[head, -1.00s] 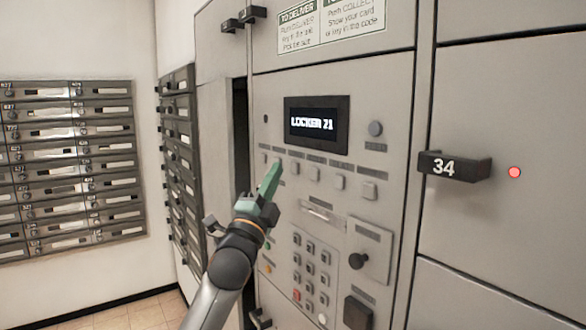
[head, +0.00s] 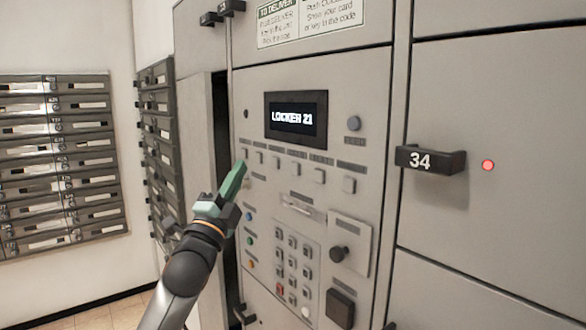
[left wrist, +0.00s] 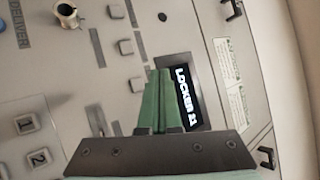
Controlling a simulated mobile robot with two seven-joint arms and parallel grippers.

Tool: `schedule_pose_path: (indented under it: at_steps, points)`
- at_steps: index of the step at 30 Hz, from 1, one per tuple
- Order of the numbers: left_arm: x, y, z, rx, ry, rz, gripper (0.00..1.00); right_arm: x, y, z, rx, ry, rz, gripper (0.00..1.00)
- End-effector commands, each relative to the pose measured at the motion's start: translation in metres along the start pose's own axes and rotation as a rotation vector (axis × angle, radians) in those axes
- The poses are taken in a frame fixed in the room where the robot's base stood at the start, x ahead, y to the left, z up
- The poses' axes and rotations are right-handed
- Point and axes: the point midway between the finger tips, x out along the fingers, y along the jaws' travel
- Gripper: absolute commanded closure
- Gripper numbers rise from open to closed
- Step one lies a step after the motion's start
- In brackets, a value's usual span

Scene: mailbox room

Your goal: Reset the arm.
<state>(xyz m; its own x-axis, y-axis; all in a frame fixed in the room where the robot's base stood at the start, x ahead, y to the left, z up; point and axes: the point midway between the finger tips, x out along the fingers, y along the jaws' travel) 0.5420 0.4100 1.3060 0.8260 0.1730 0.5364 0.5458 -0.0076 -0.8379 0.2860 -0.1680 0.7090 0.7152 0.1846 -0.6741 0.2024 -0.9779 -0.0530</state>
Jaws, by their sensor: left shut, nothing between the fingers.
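My left gripper (head: 240,168) has green fingers, shut with nothing between them. In the head view it is raised in front of the left part of the locker control panel (head: 330,170), its tips near the left end of the button row (head: 290,167). In the left wrist view the closed fingers (left wrist: 158,75) point toward the panel's dark display (left wrist: 182,97), which reads "LOCKER 21". I cannot tell a gap between tips and panel exactly, but no button is seen pressed. The right gripper is not in view.
A keypad (head: 292,258), a dark knob (head: 338,254) and a card slot area lie lower on the panel. Locker 34's black handle (head: 430,160) sticks out at right, beside a red light (head: 488,165). Mailboxes (head: 60,160) line the left wall.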

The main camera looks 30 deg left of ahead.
Motion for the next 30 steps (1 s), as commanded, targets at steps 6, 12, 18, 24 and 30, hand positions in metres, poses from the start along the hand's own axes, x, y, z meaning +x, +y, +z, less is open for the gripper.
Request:
schedule_pose_path:
  at_steps: [6, 12, 18, 24, 30]
  points:
    - [-0.001, 0.003, -0.001, -0.004, 0.001, 0.006, 1.00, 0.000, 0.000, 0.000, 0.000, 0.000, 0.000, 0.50]
    - [-0.027, 0.071, -0.015, -0.123, 0.013, 0.152, 1.00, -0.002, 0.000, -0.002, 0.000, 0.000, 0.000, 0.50]
    - [-0.109, 0.192, -0.042, -0.382, -0.017, 0.446, 1.00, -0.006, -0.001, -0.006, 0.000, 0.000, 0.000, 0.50]
    - [-0.226, 0.284, -0.070, -0.646, -0.130, 0.735, 1.00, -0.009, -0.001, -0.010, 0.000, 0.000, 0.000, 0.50]
    - [-0.367, 0.338, -0.101, -0.904, -0.328, 1.005, 1.00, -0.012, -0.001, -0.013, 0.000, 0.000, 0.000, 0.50]
